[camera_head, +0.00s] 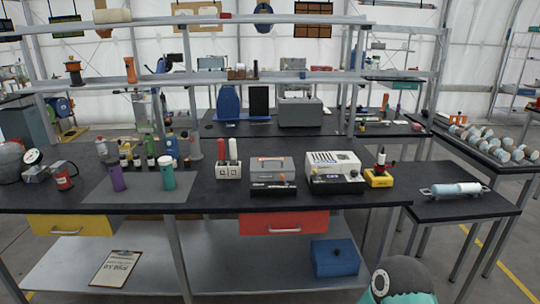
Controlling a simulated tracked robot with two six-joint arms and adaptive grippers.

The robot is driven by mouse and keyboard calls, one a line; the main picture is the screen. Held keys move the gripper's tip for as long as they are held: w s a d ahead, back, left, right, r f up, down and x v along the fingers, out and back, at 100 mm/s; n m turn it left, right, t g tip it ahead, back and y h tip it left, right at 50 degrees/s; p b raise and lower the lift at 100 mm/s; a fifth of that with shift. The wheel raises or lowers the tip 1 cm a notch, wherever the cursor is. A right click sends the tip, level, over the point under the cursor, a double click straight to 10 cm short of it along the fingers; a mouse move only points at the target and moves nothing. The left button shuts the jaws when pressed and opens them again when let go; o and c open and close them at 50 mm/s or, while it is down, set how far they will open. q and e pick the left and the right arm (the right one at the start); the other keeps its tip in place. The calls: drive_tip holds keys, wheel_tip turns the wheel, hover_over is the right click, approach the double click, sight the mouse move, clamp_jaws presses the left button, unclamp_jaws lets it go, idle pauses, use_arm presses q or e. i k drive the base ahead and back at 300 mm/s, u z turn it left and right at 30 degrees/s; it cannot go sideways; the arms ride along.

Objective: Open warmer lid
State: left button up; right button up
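A grey box-shaped device (272,182) stands on the black workbench (230,197), with an orange-red handle (271,160) on top. It looks like the warmer, but its label is too small to read. Its top looks closed. A white device (335,170) with dark slots on top stands just to its right. Neither gripper shows. Only a rounded grey and teal part of mine shows at the bottom right edge.
A white holder (228,170) with two upright red-and-white items is left of the grey device. A yellow block (378,180) is right of the white one. Bottles and purple (117,178) and teal (167,174) containers stand further left. A shelf (200,82) spans above the bench.

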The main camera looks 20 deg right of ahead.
sight(275, 164)
drive_tip(key=i, duration=0.9)
